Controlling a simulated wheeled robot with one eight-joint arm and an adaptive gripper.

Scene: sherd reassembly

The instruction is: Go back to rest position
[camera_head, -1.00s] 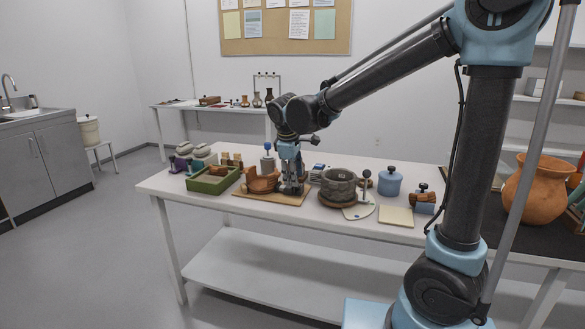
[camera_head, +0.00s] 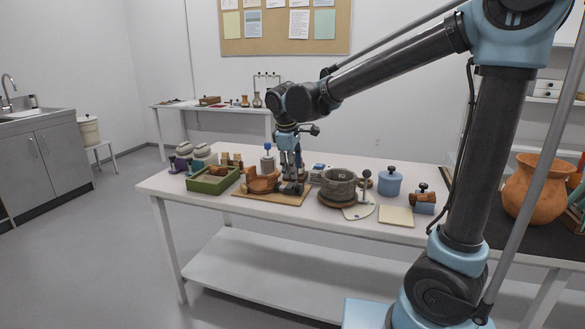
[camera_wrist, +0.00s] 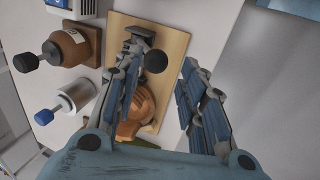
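In the head view my gripper (camera_head: 289,165) hangs pointing down above the wooden board (camera_head: 292,199). The terracotta bowl-like piece (camera_head: 262,183) sits on the board, just left of the gripper. In the wrist view my gripper (camera_wrist: 166,72) has its two fingers spread apart, with nothing seen between them. The board (camera_wrist: 168,40) lies below, with a dark clamp with a black ball knob (camera_wrist: 156,61) and the terracotta piece (camera_wrist: 140,106) on it. The left finger partly covers both.
A green tray (camera_head: 200,187) stands left of the board. A grey stone-like ring (camera_head: 338,188), a blue lidded jar (camera_head: 390,181) and a flat cream tile (camera_head: 396,216) stand to the right. A large orange pot (camera_head: 537,188) is at far right.

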